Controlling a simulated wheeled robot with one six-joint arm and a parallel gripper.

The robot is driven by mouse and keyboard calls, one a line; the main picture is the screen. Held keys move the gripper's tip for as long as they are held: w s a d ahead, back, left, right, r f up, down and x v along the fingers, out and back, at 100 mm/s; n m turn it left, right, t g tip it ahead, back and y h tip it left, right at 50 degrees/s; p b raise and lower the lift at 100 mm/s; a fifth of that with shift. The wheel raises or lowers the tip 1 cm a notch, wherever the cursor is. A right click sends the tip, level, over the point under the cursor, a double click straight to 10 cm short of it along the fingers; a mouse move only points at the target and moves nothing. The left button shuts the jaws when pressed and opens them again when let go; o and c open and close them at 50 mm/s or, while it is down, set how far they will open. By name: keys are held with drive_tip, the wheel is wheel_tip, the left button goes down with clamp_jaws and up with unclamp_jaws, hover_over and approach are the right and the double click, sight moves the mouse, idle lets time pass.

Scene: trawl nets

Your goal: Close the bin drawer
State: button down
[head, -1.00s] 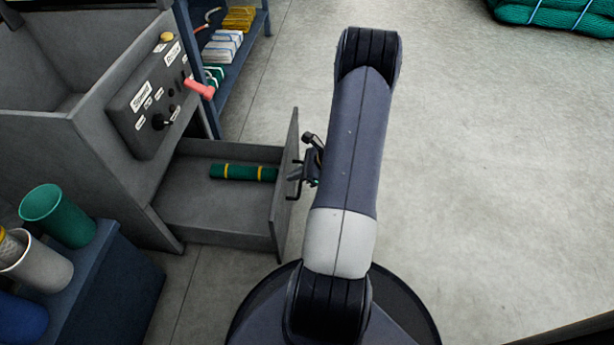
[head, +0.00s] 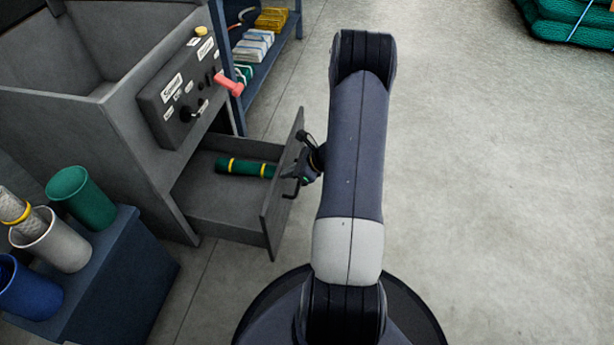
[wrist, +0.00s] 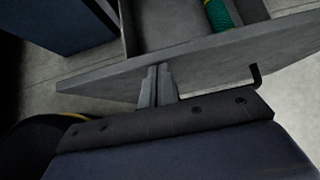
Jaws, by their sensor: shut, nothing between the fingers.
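The bin drawer (head: 222,211) stands partly open from the grey bin cabinet in the head view. A green roll with yellow bands (head: 246,168) lies inside it. Its front panel (head: 275,210) carries a dark handle (head: 291,191) on the outer side. My gripper (head: 290,173) is at the outer face of this panel, close to the handle; my arm partly hides it. In the wrist view my gripper (wrist: 158,72) is shut and empty, with its fingertips at the front panel (wrist: 205,62), seemingly touching it. The handle (wrist: 256,76) shows to the right of the fingers.
A control panel with a red lever (head: 229,84) is on the cabinet above the drawer. A blue stand (head: 125,270) with several tubes is at the lower left. A blue shelf (head: 285,35) stands behind.

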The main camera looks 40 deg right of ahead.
drive_tip(key=w+a, duration=1.9)
drive_tip(key=w, duration=0.3)
drive_tip(key=shift+w+r+p, duration=0.15)
drive_tip(key=shift+w+p, duration=0.05)
drive_tip(key=shift+p, duration=0.1)
